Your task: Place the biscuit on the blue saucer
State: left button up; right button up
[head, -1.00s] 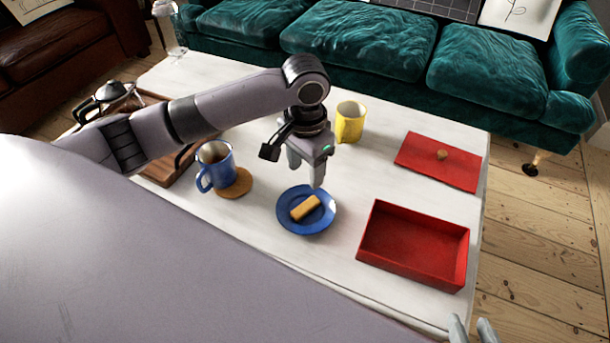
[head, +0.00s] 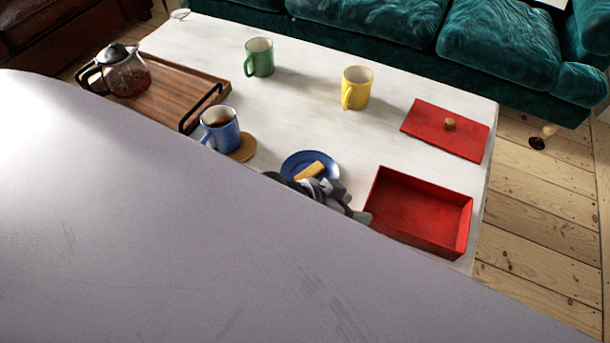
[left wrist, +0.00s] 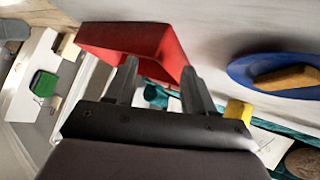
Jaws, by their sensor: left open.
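The tan biscuit (head: 310,170) lies on the blue saucer (head: 296,160) on the white table. Both also show at the right of the left wrist view, the biscuit (left wrist: 288,78) resting in the saucer (left wrist: 240,70). My left gripper (head: 358,206) is at the near side of the saucer, partly hidden behind my own body. In the left wrist view its two fingers (left wrist: 160,80) are apart with nothing held between them, and the saucer is off to their right. My right gripper is not in view.
An open red box (head: 420,212) stands right of the saucer, its red lid (head: 446,130) behind. A blue mug (head: 220,130) on a coaster, a yellow mug (head: 357,88), a green mug (head: 259,57) and a wooden tray (head: 180,92) with a teapot (head: 127,72) are also on the table.

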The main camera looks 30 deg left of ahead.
pick_arm(q)
jog(key=s+a+t, duration=0.1)
jog(key=a, duration=0.1)
jog(key=s+a+t+y, duration=0.1)
jog(key=s+a, duration=0.1)
jog(key=s+a+n+t+y, duration=0.1)
jog(key=s+a+t, duration=0.1)
jog(key=shift+s+a+r, duration=0.2)
jog(key=shift+a+r, duration=0.05)
jog(key=shift+a, duration=0.1)
